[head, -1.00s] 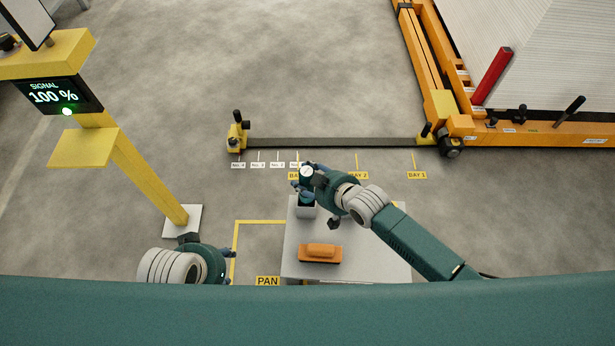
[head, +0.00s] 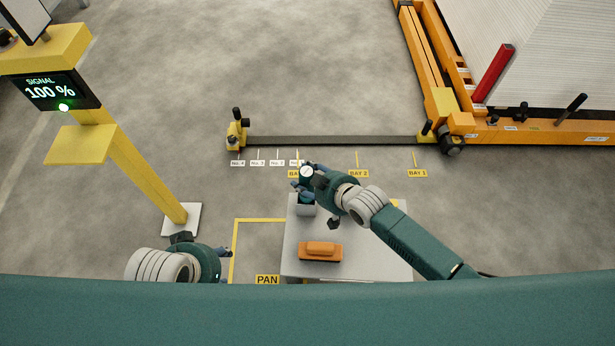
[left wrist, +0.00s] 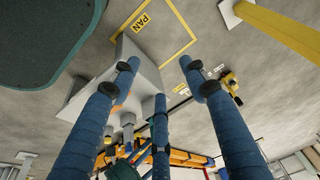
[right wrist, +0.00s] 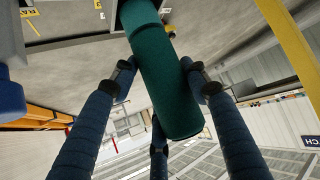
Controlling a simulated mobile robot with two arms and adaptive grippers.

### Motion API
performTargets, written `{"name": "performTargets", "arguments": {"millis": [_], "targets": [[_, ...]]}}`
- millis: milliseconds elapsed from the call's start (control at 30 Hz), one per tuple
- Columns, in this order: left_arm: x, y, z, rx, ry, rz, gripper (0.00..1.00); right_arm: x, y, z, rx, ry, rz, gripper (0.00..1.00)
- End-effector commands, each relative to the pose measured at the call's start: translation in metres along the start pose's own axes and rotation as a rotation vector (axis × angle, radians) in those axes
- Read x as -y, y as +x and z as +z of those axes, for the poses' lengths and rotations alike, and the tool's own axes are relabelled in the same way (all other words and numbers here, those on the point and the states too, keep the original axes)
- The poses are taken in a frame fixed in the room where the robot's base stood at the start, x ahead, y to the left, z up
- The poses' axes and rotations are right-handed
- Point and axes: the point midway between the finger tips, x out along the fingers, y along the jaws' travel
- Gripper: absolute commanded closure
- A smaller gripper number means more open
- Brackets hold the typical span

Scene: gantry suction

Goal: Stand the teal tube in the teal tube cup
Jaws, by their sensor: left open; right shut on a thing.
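The teal tube (right wrist: 165,85) is held by my right gripper (head: 301,184), whose fingers close around it in the right wrist view (right wrist: 155,80). In the head view the gripper hides most of the tube, and a round white face shows at the top. A grey, box-like cup (head: 305,211) stands directly below, at the table's far left corner, with dark teal at its mouth. I cannot tell how deep the tube's lower end sits. My left gripper (head: 228,252) is open and empty, left of the table; its spread fingers show in the left wrist view (left wrist: 160,75).
An orange block-like object (head: 320,251) lies on the pale table (head: 350,265). A yellow post (head: 150,180) with a signal display (head: 50,92) stands left. A dark floor rail (head: 330,141) and an orange gantry frame (head: 420,50) lie beyond.

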Motion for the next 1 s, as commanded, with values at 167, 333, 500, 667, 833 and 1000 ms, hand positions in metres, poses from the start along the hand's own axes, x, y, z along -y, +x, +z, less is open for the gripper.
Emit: {"name": "performTargets", "arguments": {"millis": [167, 333, 500, 667, 833, 1000], "targets": [[0.001, -0.004, 0.0, -0.003, 0.0, -0.001, 0.55, 0.0, 0.003, 0.001, -0.005, 0.0, 0.0, 1.0], [0.001, -0.007, -0.002, -0.011, 0.0, -0.002, 0.55, 0.0, 0.006, 0.004, -0.006, 0.0, 0.0, 1.0], [0.001, -0.01, -0.002, -0.013, 0.0, -0.003, 0.55, 0.0, 0.008, 0.008, -0.006, 0.0, 0.0, 1.0], [0.002, -0.015, -0.004, -0.02, 0.0, -0.003, 0.55, 0.0, 0.008, 0.008, -0.006, 0.0, 0.0, 0.37], [0.002, -0.015, -0.004, -0.021, -0.001, -0.004, 0.55, 0.0, 0.008, 0.009, -0.003, 0.0, 0.0, 0.32], [0.002, -0.012, -0.002, -0.015, -0.001, -0.004, 0.55, 0.0, 0.008, 0.012, 0.003, 0.0, 0.0, 0.32]]}}
